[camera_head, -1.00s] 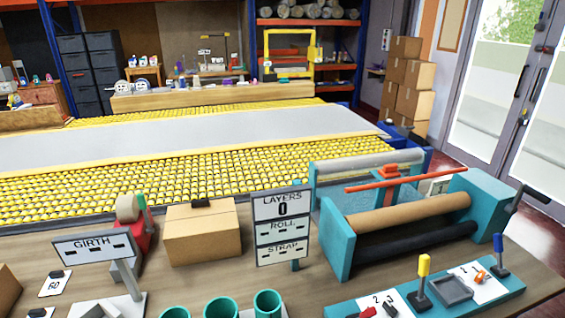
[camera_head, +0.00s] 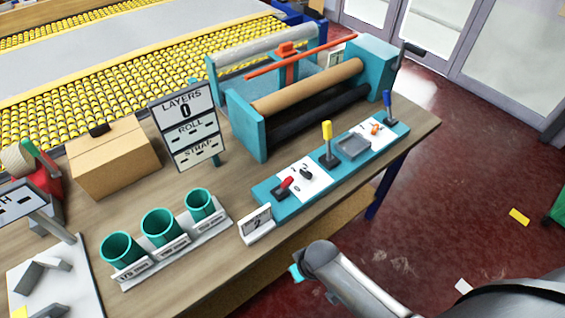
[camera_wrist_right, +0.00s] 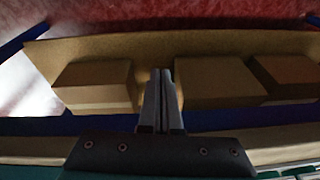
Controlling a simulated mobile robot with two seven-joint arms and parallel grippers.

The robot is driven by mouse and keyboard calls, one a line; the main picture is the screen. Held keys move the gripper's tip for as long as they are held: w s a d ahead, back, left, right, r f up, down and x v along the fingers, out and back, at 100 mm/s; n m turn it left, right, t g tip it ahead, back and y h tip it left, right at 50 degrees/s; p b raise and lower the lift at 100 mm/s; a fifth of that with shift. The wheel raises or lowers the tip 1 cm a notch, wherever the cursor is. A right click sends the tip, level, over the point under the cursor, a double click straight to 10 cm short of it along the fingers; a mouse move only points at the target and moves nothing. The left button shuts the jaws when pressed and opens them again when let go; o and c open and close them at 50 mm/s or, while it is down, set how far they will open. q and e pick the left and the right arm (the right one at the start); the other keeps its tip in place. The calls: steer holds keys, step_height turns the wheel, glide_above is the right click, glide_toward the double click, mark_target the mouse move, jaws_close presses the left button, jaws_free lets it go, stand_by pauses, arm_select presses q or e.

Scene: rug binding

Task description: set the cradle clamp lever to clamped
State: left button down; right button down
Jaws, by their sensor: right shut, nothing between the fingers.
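The teal cradle (camera_head: 247,125) stands on the bench with a brown roller (camera_head: 305,88) and a black roller. A teal control strip (camera_head: 270,192) in front of it carries a red lever (camera_head: 285,185), a yellow-handled lever (camera_head: 327,143) and a blue-handled lever (camera_head: 388,104). The yellow and blue levers stand roughly upright; the red one is tilted low. I cannot tell which is the clamp lever. My right arm comes in at the lower right, in front of the bench. In the right wrist view my right gripper (camera_wrist_right: 161,80) is shut and empty. My left gripper is out of view.
Three teal cups (camera_head: 159,228) stand in a rack near the bench front. A cardboard box (camera_head: 112,158) and the layers sign (camera_head: 185,110) are behind them. Below the bench, boxes (camera_wrist_right: 95,85) sit on a shelf in the right wrist view. Red floor right of the bench is largely clear.

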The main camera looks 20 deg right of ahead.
steer(key=w+a+r+n+y+p, duration=0.1)
steer(key=w+a+r, duration=0.15)
steer(key=r, duration=0.45)
steer(key=w+a+r, duration=0.2)
steer(key=w+r, duration=0.2)
steer(key=r, duration=0.4)
step_height(320, 180, up, 17)
steer(key=g+h+p, duration=0.1)
steer(key=h+p, duration=0.1)
glide_above(287, 183)
steer(key=w, duration=0.6)
step_height(287, 183, down, 11)
steer(key=s, duration=0.2)
steer(key=shift+s, duration=0.25)
steer(key=shift+d+r, duration=0.1)
